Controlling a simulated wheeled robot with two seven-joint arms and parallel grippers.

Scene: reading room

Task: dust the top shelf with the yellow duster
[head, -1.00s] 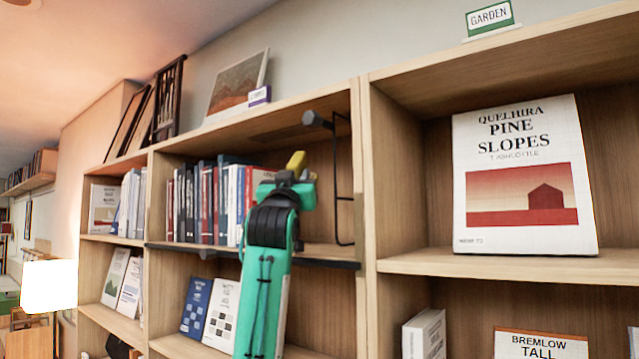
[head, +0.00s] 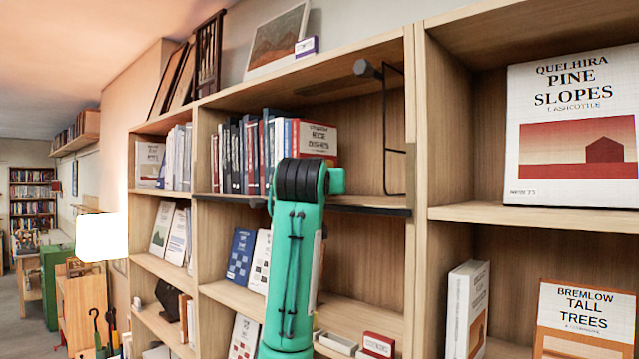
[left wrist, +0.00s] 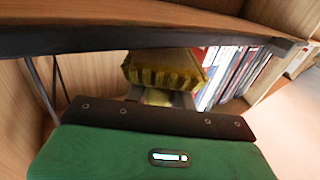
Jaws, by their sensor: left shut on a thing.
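The yellow duster (left wrist: 165,72) shows in the left wrist view as a mustard-yellow head with a ridged edge, held between my left gripper's grey fingers (left wrist: 163,98). My left gripper is shut on it. In the head view my green arm and black wrist joint hide the duster and most of the gripper. The wrist stands in front of the upper compartment's shelf board (head: 352,199), by the right end of its row of books (head: 262,155). I cannot tell whether the duster touches the wood. My right gripper is not in view.
A dark rail (head: 375,209) runs along the shelf edge, and a black bracket (head: 388,130) with a round grey end stands to the right. A framed picture (head: 278,42) leans on the bookcase top. A Pine Slopes book (head: 575,95) stands in the right bay.

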